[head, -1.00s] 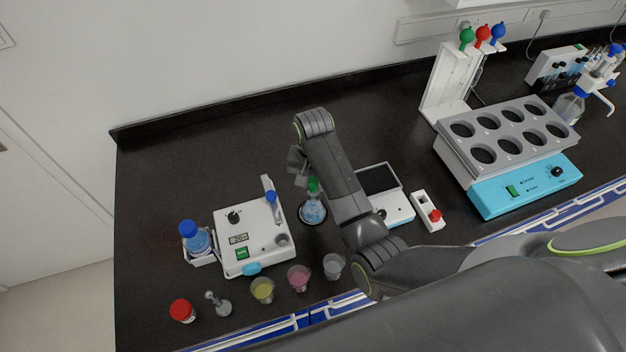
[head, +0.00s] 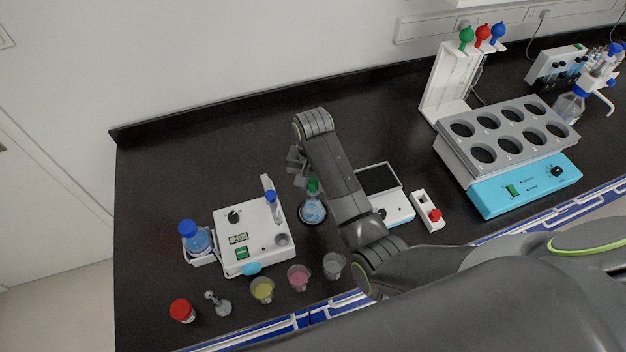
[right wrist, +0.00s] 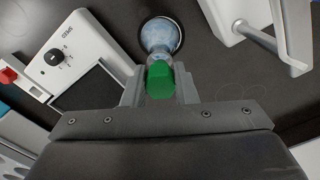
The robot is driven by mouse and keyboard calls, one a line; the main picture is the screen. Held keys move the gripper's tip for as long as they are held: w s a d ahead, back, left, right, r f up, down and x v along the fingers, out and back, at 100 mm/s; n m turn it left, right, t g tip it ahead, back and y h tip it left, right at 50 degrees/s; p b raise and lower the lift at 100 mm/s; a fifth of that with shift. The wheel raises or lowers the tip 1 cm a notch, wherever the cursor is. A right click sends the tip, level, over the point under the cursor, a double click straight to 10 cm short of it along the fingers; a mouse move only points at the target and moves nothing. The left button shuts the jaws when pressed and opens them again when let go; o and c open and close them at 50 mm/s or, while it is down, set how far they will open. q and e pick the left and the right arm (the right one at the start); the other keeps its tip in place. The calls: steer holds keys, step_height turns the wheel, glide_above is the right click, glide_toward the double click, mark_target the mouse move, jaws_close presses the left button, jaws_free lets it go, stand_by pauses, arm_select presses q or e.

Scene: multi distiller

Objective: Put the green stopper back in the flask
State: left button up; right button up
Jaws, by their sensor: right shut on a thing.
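The green stopper (head: 313,185) is at the mouth of the flask (head: 313,211), which holds blue liquid and stands on a dark round base on the bench. My right gripper (head: 303,172) reaches down from behind the flask, partly hidden by my own arm. In the right wrist view the right gripper (right wrist: 160,88) is shut on the green stopper (right wrist: 160,80), with a finger on each side. The flask (right wrist: 160,38) lies straight beyond the stopper there. Whether the stopper is seated in the neck or just above it, I cannot tell. My left gripper is not in view.
A white device (head: 250,240) with a blue-capped bottle (head: 194,238) stands left of the flask. Cups (head: 299,277) line the front edge. A white device with a dark plate (head: 378,180) is at the right. The back left bench is clear.

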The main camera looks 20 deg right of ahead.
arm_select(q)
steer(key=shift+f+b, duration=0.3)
arm_select(e)
steer(key=shift+f, duration=0.85)
steer(key=o, duration=1.1)
steer(key=shift+r, duration=0.1)
